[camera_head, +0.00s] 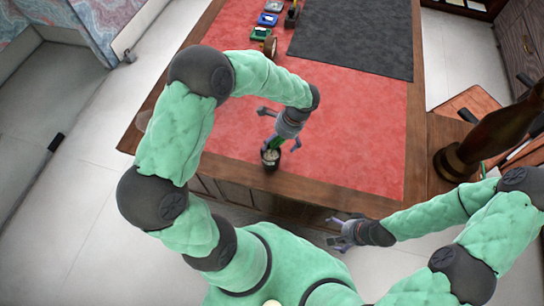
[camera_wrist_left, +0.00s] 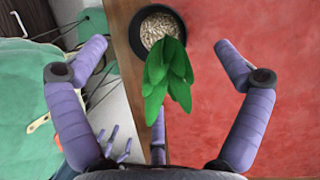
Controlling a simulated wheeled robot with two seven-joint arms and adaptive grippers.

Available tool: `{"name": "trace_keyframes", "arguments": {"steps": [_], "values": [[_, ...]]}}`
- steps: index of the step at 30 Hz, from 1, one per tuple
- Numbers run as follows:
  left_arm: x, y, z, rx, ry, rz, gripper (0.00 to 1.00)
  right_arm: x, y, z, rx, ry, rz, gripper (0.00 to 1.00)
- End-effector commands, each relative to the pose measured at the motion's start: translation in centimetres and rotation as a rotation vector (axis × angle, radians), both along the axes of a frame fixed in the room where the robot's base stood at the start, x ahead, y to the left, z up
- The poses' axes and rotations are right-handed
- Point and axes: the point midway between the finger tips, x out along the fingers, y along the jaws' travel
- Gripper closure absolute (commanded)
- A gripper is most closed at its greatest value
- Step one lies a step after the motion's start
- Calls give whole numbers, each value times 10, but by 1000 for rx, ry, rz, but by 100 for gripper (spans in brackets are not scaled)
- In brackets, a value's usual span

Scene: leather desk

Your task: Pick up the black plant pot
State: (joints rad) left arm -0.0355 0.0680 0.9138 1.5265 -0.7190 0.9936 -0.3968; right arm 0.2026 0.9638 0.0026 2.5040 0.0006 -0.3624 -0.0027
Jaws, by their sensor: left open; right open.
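The black plant pot (camera_head: 269,161) stands at the near edge of the desk in the head view, with green leaves (camera_head: 275,143) above it. In the left wrist view the pot (camera_wrist_left: 137,50) shows a round black rim, pale pebbles inside and green leaves (camera_wrist_left: 168,75) leaning toward the gripper. My left gripper (camera_head: 282,128) is open above and beside the pot. In the left wrist view its fingers (camera_wrist_left: 160,48) are spread wide on either side of the plant, apart from the pot. My right gripper (camera_head: 338,232) is open and empty, low in front of the desk.
The desk has a wooden border (camera_head: 340,190) and a red leather top (camera_head: 360,130). A dark grey mat (camera_head: 350,40) covers its far part. Several small coloured items (camera_head: 266,20) and a brown roll (camera_head: 270,46) sit at the back. A dark brown object (camera_head: 490,140) stands at the right.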

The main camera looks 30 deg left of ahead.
Motion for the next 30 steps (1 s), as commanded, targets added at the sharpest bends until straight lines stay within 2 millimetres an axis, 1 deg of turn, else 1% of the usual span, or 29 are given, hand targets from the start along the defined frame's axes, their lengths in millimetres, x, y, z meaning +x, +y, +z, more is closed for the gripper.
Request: {"name": "trace_keyframes", "arguments": {"steps": [1,3,6,11,17,21,28,29,30], "values": [[-2,3,-10,0,3,2,2,0,0,-3,0,0,0,0],[-4,5,-20,-1,3,2,2,0,0,-5,0,0,0,0],[-5,7,-28,-1,1,0,2,0,0,-6,0,-1,0,0],[-7,9,-36,-1,0,1,2,1,0,-7,0,-1,0,0],[-17,16,-61,-1,2,2,2,1,0,-13,0,-1,0,0],[-19,20,-76,-2,1,1,2,1,0,-16,0,-1,0,0],[-18,21,-78,-2,0,0,2,1,0,-16,0,-1,0,0],[-18,21,-78,-2,0,0,4,1,0,-16,0,-1,0,0],[-19,20,-78,-2,0,0,16,1,0,-16,0,-1,0,0]]}}
